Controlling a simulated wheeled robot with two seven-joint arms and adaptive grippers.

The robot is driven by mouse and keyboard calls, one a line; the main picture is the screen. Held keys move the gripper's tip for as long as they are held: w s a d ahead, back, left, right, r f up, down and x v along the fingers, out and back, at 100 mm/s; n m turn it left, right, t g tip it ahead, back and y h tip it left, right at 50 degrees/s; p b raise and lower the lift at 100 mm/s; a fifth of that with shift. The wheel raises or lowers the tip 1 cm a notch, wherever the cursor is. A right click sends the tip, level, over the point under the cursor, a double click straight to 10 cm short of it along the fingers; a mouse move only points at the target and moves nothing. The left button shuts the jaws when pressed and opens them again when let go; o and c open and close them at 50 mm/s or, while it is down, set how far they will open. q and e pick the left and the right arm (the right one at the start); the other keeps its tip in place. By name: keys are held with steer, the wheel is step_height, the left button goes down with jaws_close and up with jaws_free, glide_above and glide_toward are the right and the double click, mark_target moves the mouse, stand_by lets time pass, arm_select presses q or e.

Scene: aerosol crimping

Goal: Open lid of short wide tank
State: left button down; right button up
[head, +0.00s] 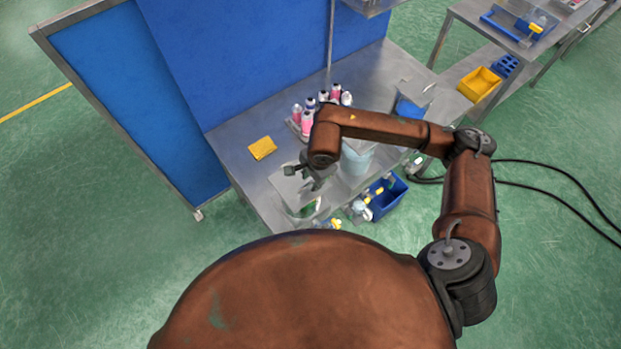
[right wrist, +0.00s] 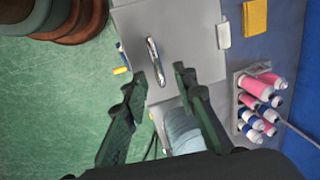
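A flat grey lid (right wrist: 190,35) with a curved metal handle (right wrist: 154,62) lies below my right gripper in the right wrist view. In the head view the short wide tank (head: 287,187) is at the table's near end, partly hidden by the gripper. The lid looks closed and flat. My right gripper (right wrist: 160,74) is open and empty, its two fingers apart, with the handle showing between and just beyond the fingertips. It also shows in the head view (head: 316,178), above the tank. Whether a finger touches the handle cannot be told. My left gripper is not in view.
A pale blue cylindrical container (head: 357,158) stands right of the gripper, close to the forearm. A rack of pink and white bottles (right wrist: 262,102) and a yellow block (head: 262,148) are on the metal table. A blue bin (head: 387,198) sits low on the right. Blue panels (head: 240,60) stand behind.

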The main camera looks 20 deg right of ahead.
steer(key=shift+f, duration=0.4)
steer(key=shift+c, duration=0.6)
jaws_close()
